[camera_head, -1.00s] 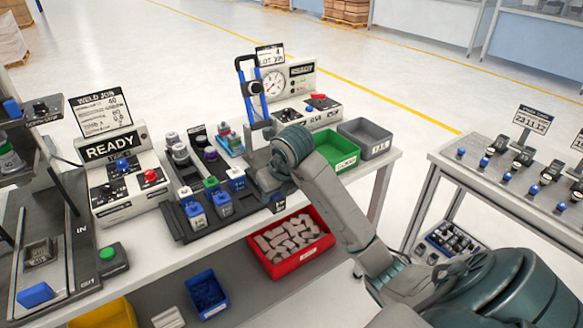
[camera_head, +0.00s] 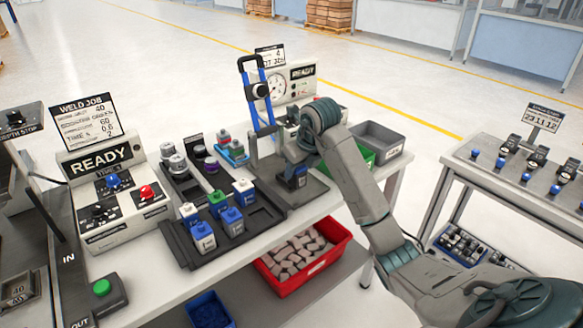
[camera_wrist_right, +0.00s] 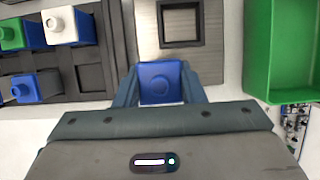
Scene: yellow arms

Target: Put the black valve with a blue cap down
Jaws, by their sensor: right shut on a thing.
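The black valve with a blue cap (camera_head: 295,180) is in my right gripper (camera_head: 294,170), at the right part of the bench. In the right wrist view the blue cap (camera_wrist_right: 160,80) faces the camera, between the two fingers of my right gripper (camera_wrist_right: 160,90), which is shut on it. The dark body is mostly hidden under the cap and fingers. The valve is over or on a grey plate (camera_wrist_right: 207,58); I cannot tell whether it touches. A square socket (camera_wrist_right: 181,22) on that plate lies just ahead of the valve. My left gripper is out of view.
A dark tray (camera_head: 183,250) with several capped valves stands left of the gripper. A press with a blue-railed handle (camera_head: 264,100) rises behind it. A green bin (camera_wrist_right: 283,50) is close on the right, a grey bin (camera_head: 378,140) beyond. A red bin (camera_head: 335,252) sits below.

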